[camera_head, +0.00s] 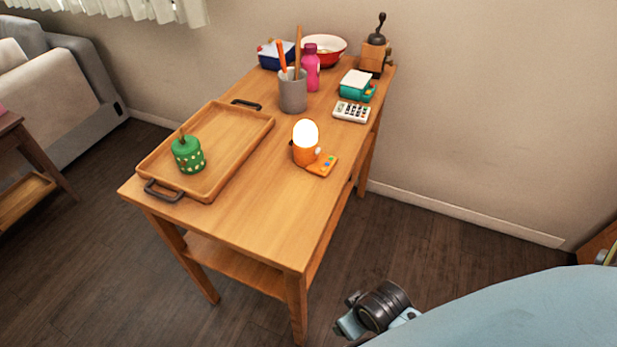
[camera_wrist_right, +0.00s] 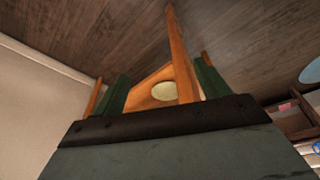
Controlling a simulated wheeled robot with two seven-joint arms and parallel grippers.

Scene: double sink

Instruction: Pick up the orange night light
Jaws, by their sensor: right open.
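The orange night light (camera_head: 306,148) stands upright on the wooden table (camera_head: 250,225), right of the tray. It has an orange base and a glowing white dome. My right gripper shows in the right wrist view (camera_wrist_right: 163,84) with its two green fingers apart, open and holding nothing. A wooden post and a wooden surface with a pale round object (camera_wrist_right: 164,91) show beyond the fingers; I cannot tell what that object is. In the head view, part of my right arm is low at the right, off the table and apart from the night light. My left gripper is not in view.
A small orange device with coloured buttons (camera_head: 322,166) lies against the light's front right. A wooden tray (camera_head: 232,160) holds a green candle-like object (camera_head: 188,155). A grey cup (camera_head: 293,93) and a calculator (camera_head: 351,111) are behind. The table's near end is clear.

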